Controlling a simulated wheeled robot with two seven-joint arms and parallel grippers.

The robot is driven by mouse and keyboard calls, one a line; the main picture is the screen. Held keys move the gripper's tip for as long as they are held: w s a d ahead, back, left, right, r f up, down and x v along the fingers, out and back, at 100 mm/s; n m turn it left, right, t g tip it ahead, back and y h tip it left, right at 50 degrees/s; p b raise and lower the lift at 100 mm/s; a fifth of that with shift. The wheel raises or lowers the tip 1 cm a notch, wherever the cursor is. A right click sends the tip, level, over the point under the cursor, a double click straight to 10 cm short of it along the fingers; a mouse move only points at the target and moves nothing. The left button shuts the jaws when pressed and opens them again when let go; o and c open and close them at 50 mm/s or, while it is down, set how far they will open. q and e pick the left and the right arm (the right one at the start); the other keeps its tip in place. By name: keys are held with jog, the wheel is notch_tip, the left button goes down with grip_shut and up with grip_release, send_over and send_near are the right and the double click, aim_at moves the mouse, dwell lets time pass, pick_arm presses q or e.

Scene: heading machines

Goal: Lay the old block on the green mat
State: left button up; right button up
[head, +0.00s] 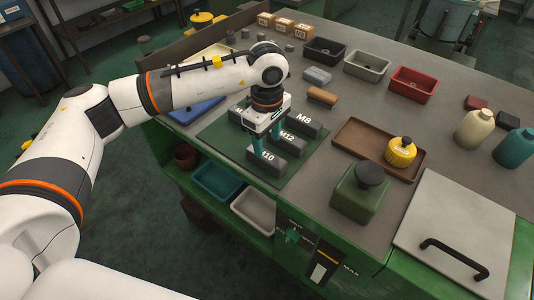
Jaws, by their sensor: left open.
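The green mat (222,141) lies near the left front edge of the bench. Several dark grey blocks stand on it: one marked M8 (303,127), one marked M12 (291,145), one marked M10 (266,164), and one with a partly hidden label (238,113). I cannot tell which is the old block. My left gripper (266,144) points down over the mat among these blocks, its teal fingers apart. The fingers are close to the M10 and M12 blocks; I cannot tell whether they touch. My right gripper is not in view.
Black (324,51), grey (366,66) and red (412,85) bins stand at the back. A brown tray (350,139) with a yellow container (400,151) and a green canister (360,193) stand right of the mat. A grey metal plate with a black handle (455,257) lies front right.

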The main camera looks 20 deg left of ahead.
aim_at(267, 156)
pick_arm(q)
notch_tip(267, 156, up, 6)
jog(key=shift+f+b, duration=0.15)
jog(key=shift+b, duration=0.25)
